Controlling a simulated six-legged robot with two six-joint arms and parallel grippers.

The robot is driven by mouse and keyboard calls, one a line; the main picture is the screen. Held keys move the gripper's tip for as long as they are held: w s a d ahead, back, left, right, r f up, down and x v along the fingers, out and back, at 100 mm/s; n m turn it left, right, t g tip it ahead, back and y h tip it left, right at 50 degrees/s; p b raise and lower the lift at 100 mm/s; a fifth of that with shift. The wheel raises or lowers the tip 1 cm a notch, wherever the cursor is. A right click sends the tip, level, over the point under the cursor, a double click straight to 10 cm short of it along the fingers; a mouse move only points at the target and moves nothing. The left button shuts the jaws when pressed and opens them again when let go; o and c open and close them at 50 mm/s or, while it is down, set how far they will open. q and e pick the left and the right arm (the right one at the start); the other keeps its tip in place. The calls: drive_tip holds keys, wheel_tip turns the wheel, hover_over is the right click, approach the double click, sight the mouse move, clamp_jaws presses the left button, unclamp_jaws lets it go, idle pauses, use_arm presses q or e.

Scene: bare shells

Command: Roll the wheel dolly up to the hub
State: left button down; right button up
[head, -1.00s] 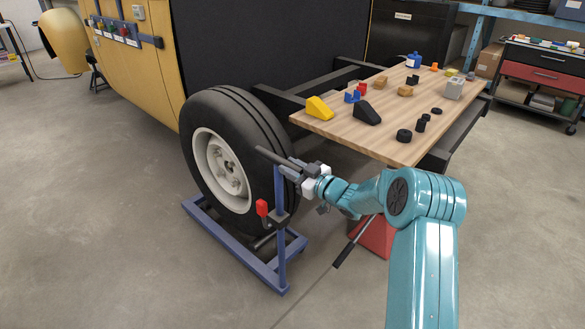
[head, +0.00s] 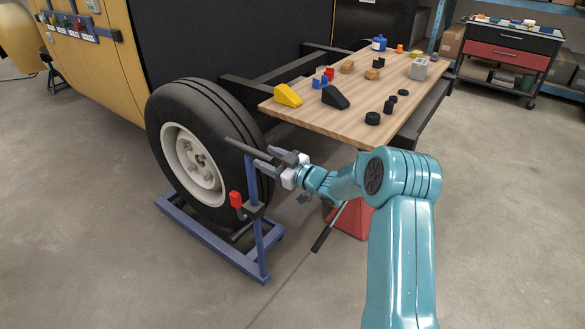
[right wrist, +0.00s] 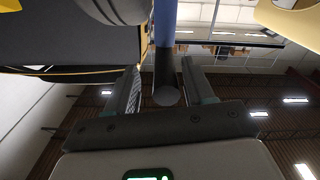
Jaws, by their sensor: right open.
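The wheel dolly (head: 207,239) is a blue frame on the floor with a blue post, a dark handle bar (head: 241,147) and a red knob (head: 236,199). A large black tyre (head: 190,99) with a pale rim (head: 193,166) stands upright on it. I cannot make out a separate hub beyond the wheel. My right gripper (head: 270,161) is at the handle bar. In the right wrist view its open fingers (right wrist: 164,90) are on either side of the round dark bar end (right wrist: 166,96), with gaps showing. My left gripper is out of view.
A wooden table (head: 345,110) with blocks and small dark parts stands right of the wheel. A red object (head: 352,219) is on the floor under it. A yellow body (head: 100,75) is behind left. A tool cart (head: 507,60) is back right. Floor in front is clear.

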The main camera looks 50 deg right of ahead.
drive_tip(key=s+d+p, duration=0.1)
drive_tip(key=s, duration=1.3)
drive_tip(key=shift+s, duration=0.2)
drive_tip(key=shift+r, duration=0.1)
